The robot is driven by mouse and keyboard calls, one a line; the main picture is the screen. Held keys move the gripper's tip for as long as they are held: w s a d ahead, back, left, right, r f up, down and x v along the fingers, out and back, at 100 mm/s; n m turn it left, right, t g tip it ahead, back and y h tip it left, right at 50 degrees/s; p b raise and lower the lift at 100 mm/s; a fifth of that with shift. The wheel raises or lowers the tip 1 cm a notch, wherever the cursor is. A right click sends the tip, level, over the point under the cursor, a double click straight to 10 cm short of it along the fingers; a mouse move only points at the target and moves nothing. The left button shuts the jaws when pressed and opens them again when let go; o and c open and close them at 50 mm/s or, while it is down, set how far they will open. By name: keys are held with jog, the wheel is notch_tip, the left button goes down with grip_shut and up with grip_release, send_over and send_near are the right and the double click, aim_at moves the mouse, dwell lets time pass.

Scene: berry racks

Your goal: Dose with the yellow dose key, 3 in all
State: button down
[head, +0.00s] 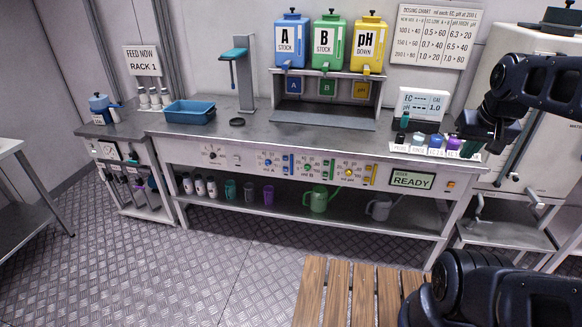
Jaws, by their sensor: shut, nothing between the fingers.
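The yellow pH dosing controls (350,174) sit at the right of the bench's front panel, with small dials and a yellow upright strip beside them. Which small part is the dose key is too small to tell. The yellow pH DOWN tank (368,45) stands on the shelf above. The green READY display (411,180) is right of the yellow controls. My gripper (468,127) is a dark shape at the right, above the bench's right end, up and to the right of the yellow controls. It is shut and empty, and its fingertips are hard to make out.
Blue (268,162) and green (308,168) control groups lie left of the yellow one. Small coloured items and a meter (421,104) stand near my gripper. A wooden slatted surface (350,295) lies in front. The floor before the bench's left half is clear.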

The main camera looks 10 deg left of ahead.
aim_at(364, 185)
jog(key=shift+w, duration=0.15)
dwell(0.4)
jog(key=w+f+n+g+h, duration=0.1)
jog(key=w+f+n+h, duration=0.15)
jog(key=w+f, duration=0.5)
jog(key=w+f+n+g+h, duration=0.1)
jog(key=w+f+h, duration=0.35)
jog(key=w, duration=0.65)
jog(key=w+f+n+g+h, duration=0.1)
jog(key=w+f+h, duration=0.2)
jog(key=w+f, duration=0.45)
jog(key=w+a+f+n+t, duration=0.3)
jog(key=w+a+f, duration=0.1)
jog(key=f, duration=0.6)
jog(key=w+a+f+n+t, duration=0.3)
jog(key=w+a+f+n, duration=0.1)
jog(key=f, duration=0.7)
jog(key=w+a+f+n+t, duration=0.3)
jog(key=a+f, duration=0.5)
jog(key=f, duration=0.3)
jog(key=w+n, duration=0.1)
jog(key=w, duration=0.1)
jog(key=shift+w+h, duration=0.3)
jog(key=shift+f, duration=0.1)
jog(key=shift+w, duration=4.4)
